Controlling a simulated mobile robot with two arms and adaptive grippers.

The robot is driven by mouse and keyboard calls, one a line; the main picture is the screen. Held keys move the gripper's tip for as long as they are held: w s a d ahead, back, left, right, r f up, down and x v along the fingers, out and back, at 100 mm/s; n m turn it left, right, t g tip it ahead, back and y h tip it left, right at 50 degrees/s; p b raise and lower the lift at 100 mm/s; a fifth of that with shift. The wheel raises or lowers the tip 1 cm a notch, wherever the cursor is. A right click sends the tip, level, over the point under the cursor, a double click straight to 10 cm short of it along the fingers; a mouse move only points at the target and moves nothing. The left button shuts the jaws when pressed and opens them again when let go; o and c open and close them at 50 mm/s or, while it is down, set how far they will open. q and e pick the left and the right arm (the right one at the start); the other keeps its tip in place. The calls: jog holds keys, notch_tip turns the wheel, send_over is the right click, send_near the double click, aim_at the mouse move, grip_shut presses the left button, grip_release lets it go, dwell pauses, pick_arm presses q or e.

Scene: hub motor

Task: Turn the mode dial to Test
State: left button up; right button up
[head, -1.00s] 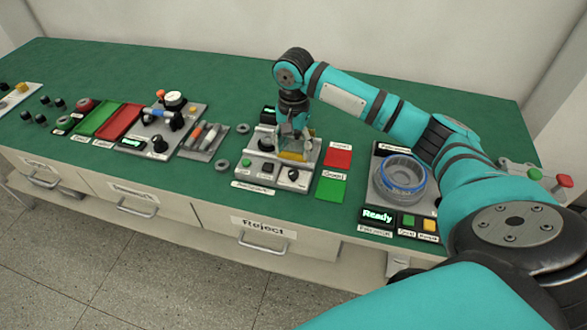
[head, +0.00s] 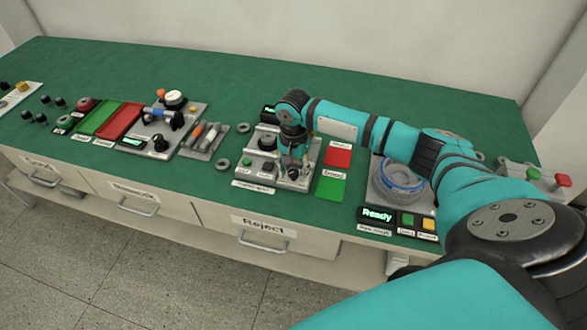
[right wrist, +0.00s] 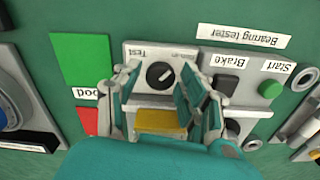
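The mode dial (right wrist: 159,75) is a round black knob with a white pointer mark, on the light plate of the bearing tester (right wrist: 150,53). The pointer slants and does not clearly point at Test. My right gripper (right wrist: 160,82) is open, its fingers apart on either side of the dial with nothing between them gripped. In the head view the right gripper (head: 293,165) is over the tester's front right and largely hides the dial. My left gripper is out of view.
A green Start button (right wrist: 270,89) and a black Brake button (right wrist: 226,85) sit beside the dial. A yellow block (right wrist: 160,121) is close below it. Red (head: 338,156) and green (head: 331,189) mats lie right of the tester. A clear round fixture (head: 397,185) stands further right.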

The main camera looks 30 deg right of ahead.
grip_shut()
jog(key=shift+r, duration=0.1)
